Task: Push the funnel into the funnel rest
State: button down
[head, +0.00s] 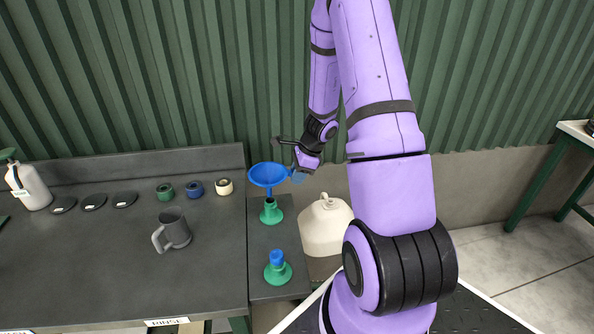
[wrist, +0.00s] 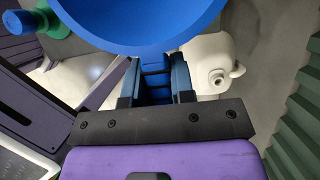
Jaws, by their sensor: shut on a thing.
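The blue funnel (head: 268,175) is upright with its wide bowl on top, at the right end of the bench. Its narrow stem points down at a green funnel rest (head: 271,212); I cannot tell how far the stem is inside it. My gripper (head: 297,175) is at the right side of the bowl, shut on the funnel at its rim side. In the wrist view the funnel's bowl (wrist: 140,20) fills the top, and my gripper's fingers (wrist: 157,82) meet just below it. The funnel's stem and the rest's mouth are hidden there.
A second green base with a blue top (head: 277,262) stands in front of the rest. A cream jug (head: 325,225) is close on the right. A grey mug (head: 174,232), several rings (head: 195,188), dark discs (head: 93,202) and a white bottle (head: 31,188) are on the bench leftward.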

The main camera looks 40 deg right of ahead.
jog(key=shift+f, duration=0.45)
jog(key=shift+f, duration=1.35)
dwell(0.4)
jog(key=c, duration=0.9)
grip_release()
jog(key=shift+v, duration=2.25)
jog(key=v, duration=1)
jog(key=shift+r, duration=0.4)
